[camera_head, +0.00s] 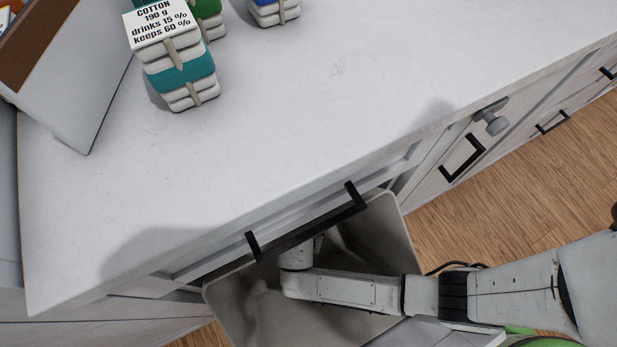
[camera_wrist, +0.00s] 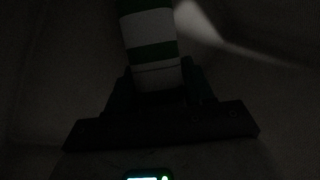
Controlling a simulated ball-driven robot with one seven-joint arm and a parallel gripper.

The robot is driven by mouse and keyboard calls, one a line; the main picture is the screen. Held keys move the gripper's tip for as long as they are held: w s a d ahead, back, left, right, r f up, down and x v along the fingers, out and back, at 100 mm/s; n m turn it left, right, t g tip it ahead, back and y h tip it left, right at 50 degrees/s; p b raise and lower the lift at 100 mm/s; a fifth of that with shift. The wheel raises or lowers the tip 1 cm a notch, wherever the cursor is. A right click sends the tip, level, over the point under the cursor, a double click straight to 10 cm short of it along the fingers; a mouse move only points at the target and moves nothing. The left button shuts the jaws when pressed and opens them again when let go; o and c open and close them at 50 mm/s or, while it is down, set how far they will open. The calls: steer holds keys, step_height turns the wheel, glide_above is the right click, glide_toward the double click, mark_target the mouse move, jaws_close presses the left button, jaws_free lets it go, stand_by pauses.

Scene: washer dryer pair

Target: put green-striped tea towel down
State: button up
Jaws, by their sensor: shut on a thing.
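The green-striped tea towel (camera_wrist: 152,45), white with green bands, shows in the dark wrist view. My gripper (camera_wrist: 156,80) is shut on its near end, with a dark finger on either side. The towel stretches away from the gripper toward the top of that view. In the head view my arm reaches down into an open grey bin (camera_head: 398,225) below the counter's front edge. The gripper and the held towel are hidden there. What the towel's far end touches is too dark to tell.
The white countertop (camera_head: 300,120) is mostly clear. A teal and white bundle (camera_head: 183,75) with a card reading "COTTON 190 g" stands on it, with green (camera_head: 206,10) and blue (camera_head: 275,10) bundles behind. A black drawer handle (camera_head: 310,222) juts out close to my arm.

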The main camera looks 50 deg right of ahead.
steer(key=shift+w+d+f+b, duration=0.3)
steer(key=shift+d+f, duration=0.35)
steer(key=shift+f, duration=0.1)
steer(key=o, duration=1.1)
steer(key=shift+f, duration=0.1)
steer(key=shift+o, duration=0.2)
steer(key=shift+a+r, duration=0.1)
steer(key=shift+r, duration=0.3)
steer(key=p+v, duration=0.2)
steer(key=v, duration=0.1)
steer(key=s+a+p, duration=0.1)
steer(key=s+a, duration=0.4)
steer(key=a, duration=0.5)
steer(key=shift+s+a+f, duration=0.2)
steer(key=shift+a+f, duration=0.1)
